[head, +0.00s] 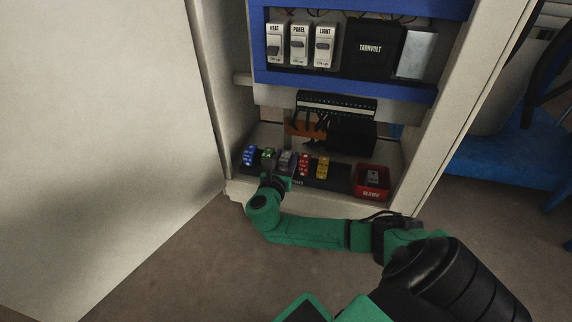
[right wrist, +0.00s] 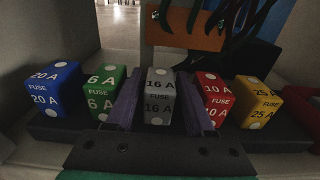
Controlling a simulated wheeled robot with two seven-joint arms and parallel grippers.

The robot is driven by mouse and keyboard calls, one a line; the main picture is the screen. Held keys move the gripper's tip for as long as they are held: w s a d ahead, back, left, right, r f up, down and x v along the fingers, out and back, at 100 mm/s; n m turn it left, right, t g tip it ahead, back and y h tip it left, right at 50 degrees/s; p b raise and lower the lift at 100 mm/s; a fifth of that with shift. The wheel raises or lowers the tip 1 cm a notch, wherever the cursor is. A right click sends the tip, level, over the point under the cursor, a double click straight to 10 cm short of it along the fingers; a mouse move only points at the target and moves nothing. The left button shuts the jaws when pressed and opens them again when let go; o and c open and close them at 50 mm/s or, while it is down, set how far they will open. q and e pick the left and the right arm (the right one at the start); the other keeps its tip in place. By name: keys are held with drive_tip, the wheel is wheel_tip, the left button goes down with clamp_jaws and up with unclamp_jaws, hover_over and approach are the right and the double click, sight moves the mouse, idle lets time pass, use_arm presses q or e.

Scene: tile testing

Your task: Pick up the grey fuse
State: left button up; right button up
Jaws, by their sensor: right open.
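The grey fuse (right wrist: 158,97), marked 16 A, stands upright in the middle of a row of fuses on a black holder in the cabinet's bottom. It also shows in the head view (head: 287,160), partly hidden by my gripper. My right gripper (right wrist: 160,118) is open, with one finger on each side of the grey fuse. The left finger lies between the green and grey fuses, the right finger between the grey and red ones. I cannot tell whether the fingers touch it. My left gripper is not in view.
The blue (right wrist: 56,90), green (right wrist: 103,92), red (right wrist: 211,98) and yellow (right wrist: 256,103) fuses stand close beside it. A red bin (head: 371,193) holds a fuse-like piece at the right. Black cables (head: 318,122) hang behind. The open cabinet door (head: 100,130) is at left.

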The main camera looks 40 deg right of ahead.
clamp_jaws()
